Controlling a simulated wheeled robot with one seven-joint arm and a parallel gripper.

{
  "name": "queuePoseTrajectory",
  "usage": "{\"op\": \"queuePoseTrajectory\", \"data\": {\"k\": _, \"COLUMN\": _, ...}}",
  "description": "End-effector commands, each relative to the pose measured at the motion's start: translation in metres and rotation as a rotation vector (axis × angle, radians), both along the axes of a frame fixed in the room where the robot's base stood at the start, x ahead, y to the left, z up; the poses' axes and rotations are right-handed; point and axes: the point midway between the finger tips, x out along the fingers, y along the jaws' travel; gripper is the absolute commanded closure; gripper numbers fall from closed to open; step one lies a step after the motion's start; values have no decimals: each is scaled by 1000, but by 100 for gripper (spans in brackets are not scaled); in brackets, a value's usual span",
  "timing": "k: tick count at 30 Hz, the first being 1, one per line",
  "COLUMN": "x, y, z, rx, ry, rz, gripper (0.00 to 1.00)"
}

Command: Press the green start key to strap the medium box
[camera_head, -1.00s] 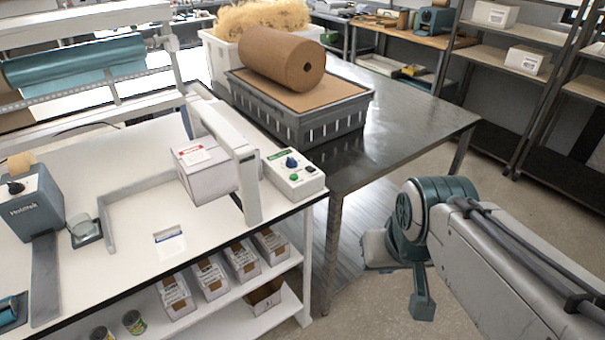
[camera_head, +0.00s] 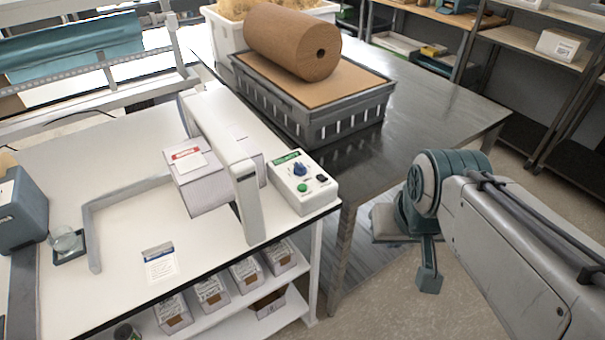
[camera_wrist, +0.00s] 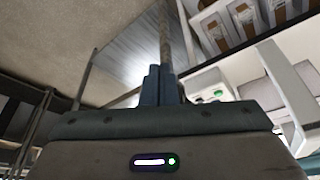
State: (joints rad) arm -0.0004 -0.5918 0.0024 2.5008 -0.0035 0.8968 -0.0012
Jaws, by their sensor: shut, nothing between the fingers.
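The green start key (camera_head: 302,188) is a small round button on the front of a light control box (camera_head: 318,198). A blue knob (camera_head: 299,169) and a black button (camera_head: 321,179) are beside it. The medium box (camera_head: 203,194), pale with a red-marked label, sits in the white strapping arch (camera_head: 247,200), left of the control box. In the wrist view, my gripper (camera_wrist: 161,72) has its two dark fingers together and empty. The control box (camera_wrist: 207,86) and its green key (camera_wrist: 218,93) appear beyond them to the right, apart from the fingers.
A grey crate (camera_head: 300,118) with a brown paper roll (camera_head: 290,40) stands on the metal table (camera_head: 440,110) behind the control box. Small boxes (camera_head: 212,292) fill the shelf under the white bench (camera_head: 125,235).

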Motion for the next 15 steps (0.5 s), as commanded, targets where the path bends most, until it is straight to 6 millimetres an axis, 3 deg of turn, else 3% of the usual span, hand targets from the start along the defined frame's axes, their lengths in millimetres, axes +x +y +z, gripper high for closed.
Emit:
{"op": "queuePoseTrajectory", "data": {"k": 8, "x": 5, "y": 4, "z": 0, "rx": 25, "ry": -2, "rz": -23, "gripper": 100}}
{"op": "queuePoseTrajectory", "data": {"k": 11, "x": 22, "y": 17, "z": 1, "rx": 107, "ry": -4, "rz": -106, "gripper": 100}}
{"op": "queuePoseTrajectory", "data": {"k": 15, "x": 69, "y": 52, "z": 3, "rx": 329, "ry": 3, "rz": -332, "gripper": 100}}
